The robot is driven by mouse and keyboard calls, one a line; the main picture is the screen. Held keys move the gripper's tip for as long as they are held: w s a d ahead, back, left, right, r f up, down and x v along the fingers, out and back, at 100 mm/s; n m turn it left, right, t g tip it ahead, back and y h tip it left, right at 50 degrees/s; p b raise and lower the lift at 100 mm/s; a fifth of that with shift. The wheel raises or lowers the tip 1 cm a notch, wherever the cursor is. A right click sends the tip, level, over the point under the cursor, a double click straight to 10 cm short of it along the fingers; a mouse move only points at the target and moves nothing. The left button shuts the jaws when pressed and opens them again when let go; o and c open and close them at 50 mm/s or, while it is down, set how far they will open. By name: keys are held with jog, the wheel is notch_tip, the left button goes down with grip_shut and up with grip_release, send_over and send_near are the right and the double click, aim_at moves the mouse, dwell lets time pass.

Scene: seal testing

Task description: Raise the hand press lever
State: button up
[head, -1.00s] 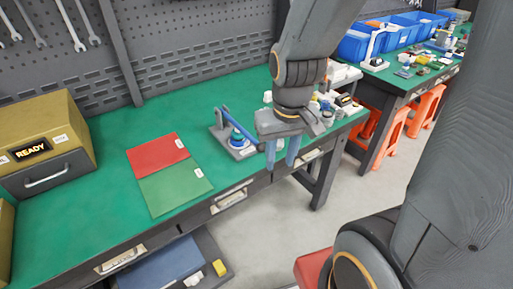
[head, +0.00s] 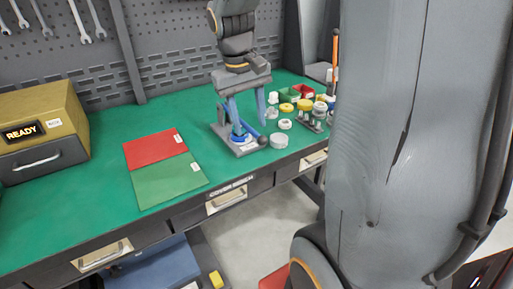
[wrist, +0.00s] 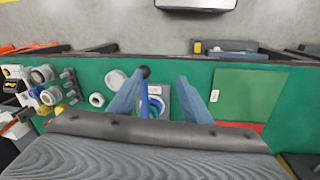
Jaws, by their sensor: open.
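The hand press (head: 242,149) stands on the green bench top, with a grey base plate and blue parts. Its blue lever slopes down to a dark knob (head: 262,140) at the front right. My gripper (head: 249,121) is above the press, pointing down, its two blue-grey fingers apart and empty. In the head view it hides part of the lever and post. In the wrist view the lever (wrist: 144,100) and knob (wrist: 146,71) show between the fingers, close beside the left one. I cannot tell whether that finger touches the lever.
A red and green mat (head: 165,168) lies left of the press. A white ring (head: 285,124), a pale round part (head: 279,140) and several small fittings stand to its right. A yellow box with a READY display (head: 40,130) is at far left. Bench between box and mat is clear.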

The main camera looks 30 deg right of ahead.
aim_at(261, 136)
jog(key=shift+h, duration=0.3)
jog(key=d+f, duration=0.1)
jog(key=f, duration=0.1)
jog(key=w+d+f+b, duration=0.1)
jog(key=d+f, duration=0.2)
jog(key=f, duration=0.2)
jog(key=shift+w+d+f, duration=0.1)
jog(key=shift+w+d, duration=0.2)
grip_shut()
